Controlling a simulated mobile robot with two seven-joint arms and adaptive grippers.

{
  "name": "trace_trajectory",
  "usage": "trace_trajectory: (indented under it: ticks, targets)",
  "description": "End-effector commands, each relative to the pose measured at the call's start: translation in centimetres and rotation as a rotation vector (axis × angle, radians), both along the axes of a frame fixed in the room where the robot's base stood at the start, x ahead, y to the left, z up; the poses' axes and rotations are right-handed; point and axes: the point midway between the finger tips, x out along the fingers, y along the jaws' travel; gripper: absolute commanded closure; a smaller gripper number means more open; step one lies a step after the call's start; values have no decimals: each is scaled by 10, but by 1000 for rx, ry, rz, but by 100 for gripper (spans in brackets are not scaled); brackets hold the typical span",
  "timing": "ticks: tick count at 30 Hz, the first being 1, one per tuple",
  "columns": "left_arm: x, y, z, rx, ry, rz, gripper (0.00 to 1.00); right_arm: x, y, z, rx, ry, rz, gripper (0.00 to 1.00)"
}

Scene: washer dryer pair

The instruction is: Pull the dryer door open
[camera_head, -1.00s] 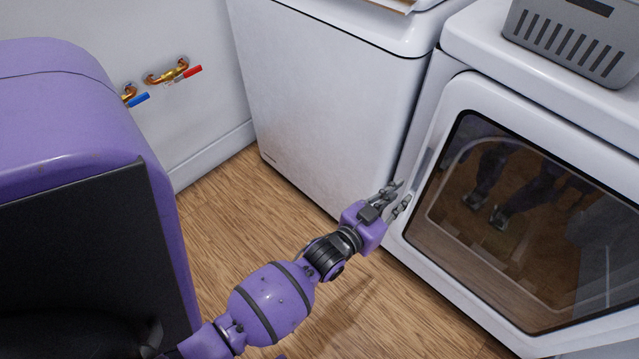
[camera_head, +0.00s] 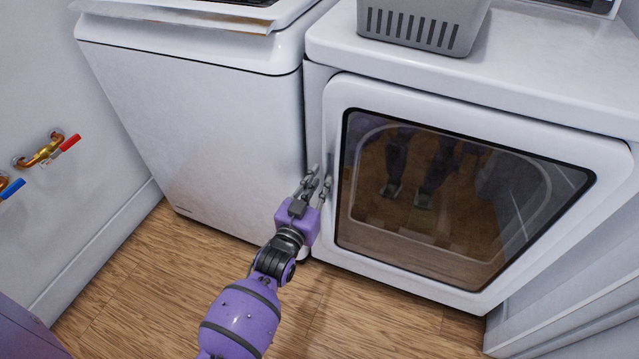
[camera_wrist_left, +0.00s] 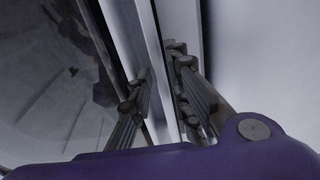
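The dryer door (camera_head: 350,255) is a white frame around a large dark glass window (camera_head: 460,200); it looks shut. My left gripper (camera_head: 318,183) is at the door's left edge, beside the handle area, which the fingers partly hide. In the left wrist view my left gripper (camera_wrist_left: 160,92) has its fingers apart, with a pale upright edge of the door (camera_wrist_left: 155,70) showing between them. I cannot tell whether the fingers touch it. My right gripper is not in view.
A white washer (camera_head: 200,120) stands close on the left of the dryer, leaving a narrow gap. A grey basket (camera_head: 425,25) sits on the dryer top. A wall is close on the right. Wood floor (camera_head: 370,320) is clear in front. Wall taps (camera_head: 45,150) are at left.

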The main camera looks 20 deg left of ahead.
Motion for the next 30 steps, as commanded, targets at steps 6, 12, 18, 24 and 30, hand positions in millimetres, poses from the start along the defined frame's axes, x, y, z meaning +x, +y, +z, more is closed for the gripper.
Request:
trace_trajectory:
  ticks: [6,12,18,24,30]
  targets:
    - [0,0,0,0,0,0,87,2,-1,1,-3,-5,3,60]
    - [0,0,0,0,0,0,100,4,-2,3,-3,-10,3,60]
    - [0,0,0,0,0,0,100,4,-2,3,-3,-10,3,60]
    - [-7,-1,1,0,1,-1,100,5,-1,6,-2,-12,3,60]
    - [-36,-9,2,-2,3,-11,100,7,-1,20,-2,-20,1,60]
